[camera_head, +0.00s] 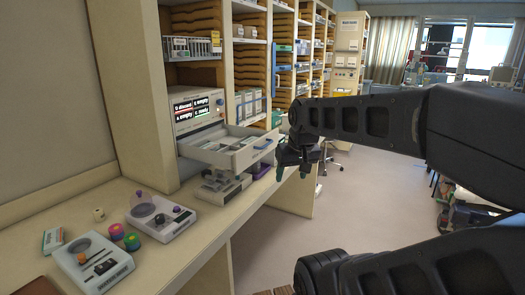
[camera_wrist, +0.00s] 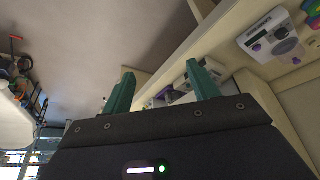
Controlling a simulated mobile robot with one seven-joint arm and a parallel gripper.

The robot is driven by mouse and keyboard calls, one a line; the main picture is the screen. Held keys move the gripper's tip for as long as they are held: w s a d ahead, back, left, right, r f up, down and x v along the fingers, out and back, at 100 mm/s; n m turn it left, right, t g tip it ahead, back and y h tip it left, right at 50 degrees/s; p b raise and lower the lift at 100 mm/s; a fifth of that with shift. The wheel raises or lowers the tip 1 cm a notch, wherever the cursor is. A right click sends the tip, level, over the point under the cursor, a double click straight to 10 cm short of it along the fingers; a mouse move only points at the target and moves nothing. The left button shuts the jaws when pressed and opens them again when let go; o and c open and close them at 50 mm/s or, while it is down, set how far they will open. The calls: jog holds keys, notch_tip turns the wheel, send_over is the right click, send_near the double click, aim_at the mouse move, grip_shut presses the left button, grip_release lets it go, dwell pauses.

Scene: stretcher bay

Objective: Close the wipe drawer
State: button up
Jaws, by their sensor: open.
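The wipe drawer (camera_head: 212,151) is pulled out of the cream cabinet in the head view, with pale packets visible inside. Its cream front (camera_head: 252,154) faces right and carries a small blue handle (camera_head: 263,144). My gripper (camera_head: 293,170) is just right of the drawer front, with its fingers pointing down. Its two green fingers (camera_wrist: 162,88) stand apart in the wrist view, with nothing held between them. I cannot tell the exact gap between the fingers and the drawer front. The drawer is not clearly visible in the wrist view.
A labelled unit (camera_head: 197,108) stands above the drawer. A grey device (camera_head: 222,187) and a purple bin (camera_head: 262,170) are below it. Two white devices (camera_head: 162,217) (camera_head: 92,262) and coloured pots (camera_head: 117,231) sit on the counter (camera_head: 190,246). Open floor (camera_head: 325,215) lies right of the counter.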

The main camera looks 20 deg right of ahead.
jog(key=shift+w+a+f+m, duration=0.15)
jog(key=shift+w+f+m, duration=0.05)
jog(key=shift+w+m, duration=0.1)
jog(key=c, duration=0.4)
jog(key=w+a+f+m+g+y, duration=0.1)
jog(key=w+m+g+y, duration=0.1)
jog(key=shift+w+a+f+m, duration=0.2)
jog(key=shift+a+f+m, duration=0.1)
jog(key=shift+a+f, duration=0.1)
grip_shut()
jog(key=m+t+y, duration=1)
jog(key=m+y, duration=0.1)
jog(key=m, duration=1.3)
send_near(259, 152)
jog(key=x, duration=0.7)
jog(key=shift+w+d+f, duration=0.1)
jog(key=shift+d+f, duration=0.05)
